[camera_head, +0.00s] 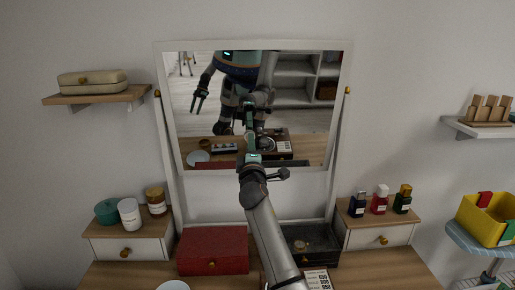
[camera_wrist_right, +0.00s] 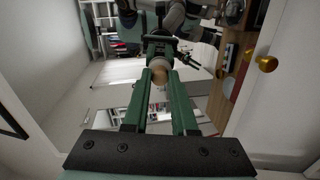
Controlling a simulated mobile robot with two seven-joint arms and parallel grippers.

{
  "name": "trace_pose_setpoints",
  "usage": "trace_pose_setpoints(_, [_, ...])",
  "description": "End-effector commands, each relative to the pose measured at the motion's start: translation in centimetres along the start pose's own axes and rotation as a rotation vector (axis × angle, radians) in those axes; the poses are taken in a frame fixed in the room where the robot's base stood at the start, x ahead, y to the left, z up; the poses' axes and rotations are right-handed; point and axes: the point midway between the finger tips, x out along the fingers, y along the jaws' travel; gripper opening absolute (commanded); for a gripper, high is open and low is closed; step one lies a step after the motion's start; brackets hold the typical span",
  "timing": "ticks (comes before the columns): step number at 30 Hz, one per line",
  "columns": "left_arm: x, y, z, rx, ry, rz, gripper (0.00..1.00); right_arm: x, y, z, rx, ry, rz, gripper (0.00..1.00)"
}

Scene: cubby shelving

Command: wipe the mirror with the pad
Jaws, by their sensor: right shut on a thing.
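The mirror (camera_head: 205,110) is a white-framed, tilted panel above the dressing table; its lower middle is partly covered by my right arm. My right gripper (camera_head: 251,146) is in front of the lower middle of the glass. In the right wrist view, its green fingers (camera_wrist_right: 159,82) are shut on a small pale, tan-tipped piece, apparently the pad (camera_wrist_right: 158,72), facing the mirror glass (camera_wrist_right: 100,75). I cannot tell whether the pad touches the glass. The pad is not distinct in the head view. My left gripper shows only as a reflection.
A red box (camera_head: 213,252) and a dark open tray (camera_head: 318,246) stand below the mirror. Jars (camera_head: 129,213) stand at left, small bottles (camera_head: 380,199) at right. Brass knobs (camera_head: 347,91) project from the mirror's sides. A yellow bin (camera_head: 484,220) is far right.

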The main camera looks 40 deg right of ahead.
Motion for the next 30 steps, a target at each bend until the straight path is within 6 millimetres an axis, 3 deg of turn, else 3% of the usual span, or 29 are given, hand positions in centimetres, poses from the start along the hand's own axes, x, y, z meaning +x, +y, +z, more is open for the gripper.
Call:
trace_pose_setpoints(11, [-0.2, 0.0, -0.2, 0.000, 0.000, 0.000, 0.50, -0.4, 0.3, -0.5, 0.003, 0.010, 0.004, 0.00])
trace_pose_setpoints(24, [-0.8, 0.1, -0.9, 0.000, 0.000, 0.000, 0.50, -4.8, 0.1, -0.2, 0.001, 0.005, 0.001, 0.00])
trace_pose_setpoints(30, [-0.9, 0.1, -1.0, 0.000, 0.000, 0.000, 0.50, -6.0, 0.1, -0.1, 0.001, 0.003, 0.001, 0.00])
